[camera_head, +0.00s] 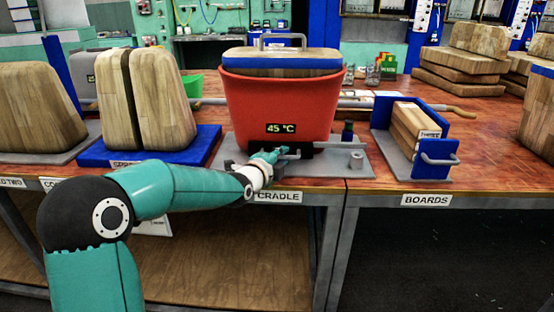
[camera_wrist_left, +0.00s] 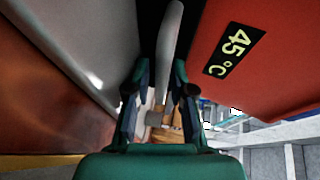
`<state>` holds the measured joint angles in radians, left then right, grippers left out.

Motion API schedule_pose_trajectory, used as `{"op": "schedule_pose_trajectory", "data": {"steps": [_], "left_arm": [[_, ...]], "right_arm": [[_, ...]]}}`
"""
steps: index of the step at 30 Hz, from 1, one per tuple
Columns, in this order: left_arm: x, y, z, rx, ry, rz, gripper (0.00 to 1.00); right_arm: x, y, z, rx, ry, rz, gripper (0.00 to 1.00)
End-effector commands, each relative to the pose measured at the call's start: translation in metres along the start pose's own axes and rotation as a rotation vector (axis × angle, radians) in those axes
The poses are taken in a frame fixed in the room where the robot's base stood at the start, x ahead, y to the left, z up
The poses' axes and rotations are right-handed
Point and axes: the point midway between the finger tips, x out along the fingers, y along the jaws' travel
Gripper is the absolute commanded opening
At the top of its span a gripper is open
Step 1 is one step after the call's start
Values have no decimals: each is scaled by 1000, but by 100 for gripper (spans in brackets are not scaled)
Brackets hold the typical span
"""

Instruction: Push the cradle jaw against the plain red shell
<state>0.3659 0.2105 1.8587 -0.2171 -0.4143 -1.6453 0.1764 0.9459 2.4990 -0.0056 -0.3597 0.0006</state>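The red shell (camera_head: 282,104) stands upright in the cradle, with a "45 °C" display on its front. Its red wall also fills the right of the left wrist view (camera_wrist_left: 262,75). The grey cradle plate (camera_head: 345,165) lies under it on the bench. My left gripper (camera_head: 280,154) is low in front of the shell. In the left wrist view its two fingers (camera_wrist_left: 158,80) are apart, with a pale grey bar (camera_wrist_left: 170,50) between them. The bar looks close to the right finger. The jaw's contact with the shell is hidden. My right gripper is not in view.
A wooden block with a blue band and grey handle (camera_head: 283,42) sits in the shell's top. Wooden blocks (camera_head: 147,100) on a blue base (camera_head: 190,148) stand left. A boards holder (camera_head: 440,165) stands right. Stacked boards (camera_head: 460,72) lie behind it.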

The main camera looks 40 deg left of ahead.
Motion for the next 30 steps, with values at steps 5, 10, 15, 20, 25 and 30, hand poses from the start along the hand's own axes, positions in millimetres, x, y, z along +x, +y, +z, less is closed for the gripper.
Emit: {"op": "schedule_pose_trajectory", "data": {"steps": [5, 10, 15, 20, 25, 30], "left_arm": [[-13, -1, 0, 0, 0, -1, 23], [-43, -1, 2, 0, -3, -2, 23], [-78, 0, 1, 0, -3, -1, 23], [-104, 0, 2, 0, -3, -2, 23], [-118, 1, 2, 0, -3, 0, 23], [-121, 2, 1, 0, -2, 0, 23]], "right_arm": [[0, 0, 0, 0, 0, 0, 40], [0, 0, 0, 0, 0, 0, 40], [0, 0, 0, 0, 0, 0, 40], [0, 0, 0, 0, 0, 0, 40], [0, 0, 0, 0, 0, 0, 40], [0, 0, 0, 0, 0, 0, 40]]}}
